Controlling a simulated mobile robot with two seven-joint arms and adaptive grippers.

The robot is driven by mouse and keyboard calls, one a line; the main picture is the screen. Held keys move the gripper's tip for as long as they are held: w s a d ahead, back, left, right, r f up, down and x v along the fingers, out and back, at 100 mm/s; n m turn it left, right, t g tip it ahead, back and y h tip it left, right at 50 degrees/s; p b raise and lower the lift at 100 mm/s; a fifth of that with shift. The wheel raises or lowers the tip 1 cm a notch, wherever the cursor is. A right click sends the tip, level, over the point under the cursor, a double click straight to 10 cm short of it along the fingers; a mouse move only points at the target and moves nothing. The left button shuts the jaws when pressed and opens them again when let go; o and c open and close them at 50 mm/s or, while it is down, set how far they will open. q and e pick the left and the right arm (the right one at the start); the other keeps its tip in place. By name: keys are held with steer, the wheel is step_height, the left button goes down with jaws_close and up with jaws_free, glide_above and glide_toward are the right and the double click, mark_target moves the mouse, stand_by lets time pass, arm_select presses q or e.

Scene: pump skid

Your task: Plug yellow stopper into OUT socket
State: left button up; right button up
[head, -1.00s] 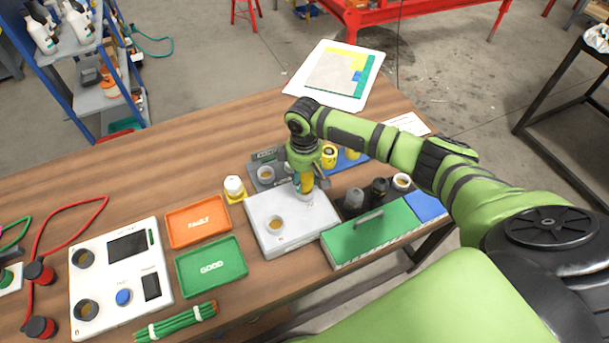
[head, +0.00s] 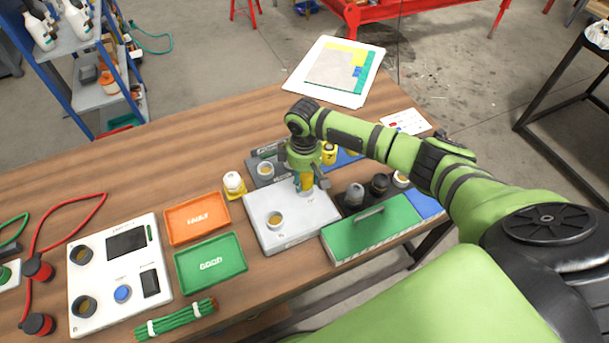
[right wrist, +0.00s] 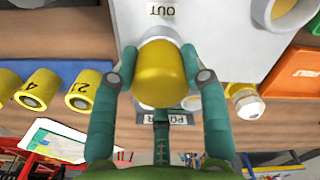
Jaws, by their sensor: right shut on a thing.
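My right gripper (head: 306,184) is over the far right part of the white box (head: 304,221). Its teal fingers are closed around the sides of the yellow stopper (head: 307,181). In the right wrist view the stopper (right wrist: 161,76) sits between the fingertips (right wrist: 160,62), lined up with a pale round socket (right wrist: 160,34) beside the OUT label (right wrist: 161,11). The stopper covers most of that socket, so I cannot tell how far it is in. The box's other socket (head: 275,221) is open. My left gripper is not in view.
A yellow-and-white piece (head: 233,184) stands left of the box. The orange FAULT tray (head: 181,233) and green GOOD tray (head: 190,276) are further left. A green lidded case (head: 350,240) stands close on the right. Several numbered yellow stoppers (right wrist: 42,88) stand behind.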

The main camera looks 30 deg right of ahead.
steer(key=shift+f, duration=0.15)
steer(key=o, duration=1.3)
steer(key=shift+o, duration=0.2)
step_height(320, 180, up, 12)
steer(key=shift+s, duration=0.1)
